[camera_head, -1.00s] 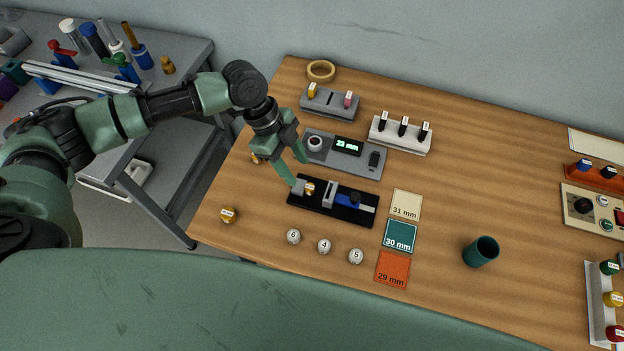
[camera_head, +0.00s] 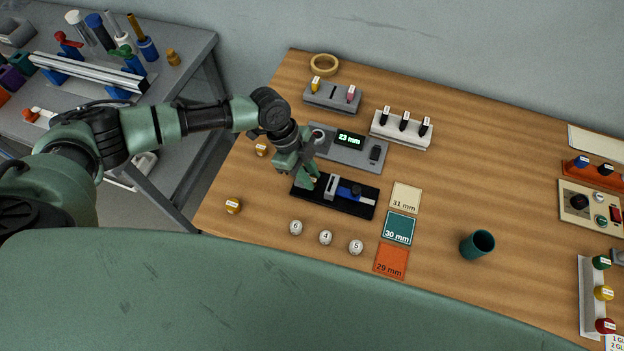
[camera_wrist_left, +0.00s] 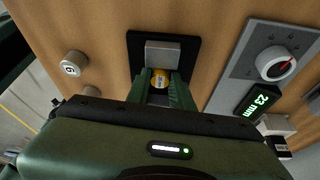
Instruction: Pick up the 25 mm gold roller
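A gold roller (camera_wrist_left: 161,78) with a white label sits at the black fixture (camera_head: 349,206), between the fingertips of my left gripper (camera_wrist_left: 162,88) in the left wrist view. Its label is too small to read. In the head view my left gripper (camera_head: 311,174) is low over the fixture's left end and hides this roller. The fingers stand close on both sides of it; whether they press on it I cannot tell. Two more gold rollers, one at the table's left edge (camera_head: 233,205) and one farther back (camera_head: 261,150), lie apart from the gripper. My right gripper is not in view.
A grey gauge (camera_head: 370,169) reading 23 mm stands behind the fixture. White numbered rollers (camera_head: 326,238) lie in front. Cards marked 31, 30 (camera_head: 399,228) and 29 mm lie to the right, then a green cup (camera_head: 477,244). Bare table lies between cards and cup.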

